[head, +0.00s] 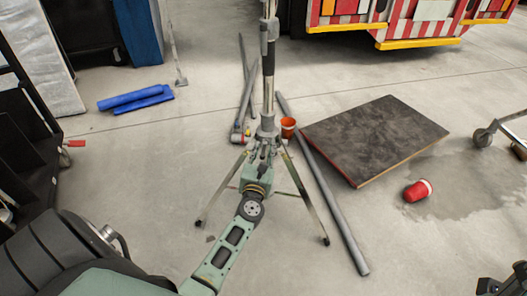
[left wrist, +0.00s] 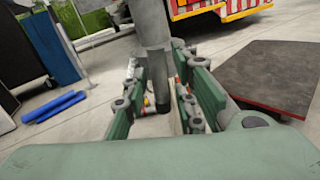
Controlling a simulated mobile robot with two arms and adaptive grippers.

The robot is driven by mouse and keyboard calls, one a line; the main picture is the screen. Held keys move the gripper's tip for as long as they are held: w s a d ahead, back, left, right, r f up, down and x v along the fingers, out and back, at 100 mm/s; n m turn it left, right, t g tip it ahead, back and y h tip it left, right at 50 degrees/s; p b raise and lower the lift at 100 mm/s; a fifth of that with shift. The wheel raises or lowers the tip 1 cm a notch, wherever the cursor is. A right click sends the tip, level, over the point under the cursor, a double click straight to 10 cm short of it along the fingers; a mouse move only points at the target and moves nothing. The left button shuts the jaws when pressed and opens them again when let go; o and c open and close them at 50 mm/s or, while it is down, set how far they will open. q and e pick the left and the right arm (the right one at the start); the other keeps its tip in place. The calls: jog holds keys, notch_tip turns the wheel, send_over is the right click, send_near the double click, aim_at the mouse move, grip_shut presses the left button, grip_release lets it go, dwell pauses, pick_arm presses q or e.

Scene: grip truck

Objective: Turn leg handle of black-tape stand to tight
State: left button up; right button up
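A grey metal stand (head: 268,90) rises upright on spread tripod legs (head: 302,190) in the middle of the head view. Its column (left wrist: 152,30) fills the upper middle of the left wrist view. My left gripper (head: 264,150) is at the stand's lower hub, just above the legs. In the left wrist view its green fingers (left wrist: 160,105) are apart, with the lower column between or just beyond them. I cannot tell whether they touch it.
A grey pole (head: 325,190) lies right of the stand, beside a dark board (head: 375,138). Blue rolls (head: 137,98) lie left.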

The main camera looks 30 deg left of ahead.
pick_arm(q)
grip_shut()
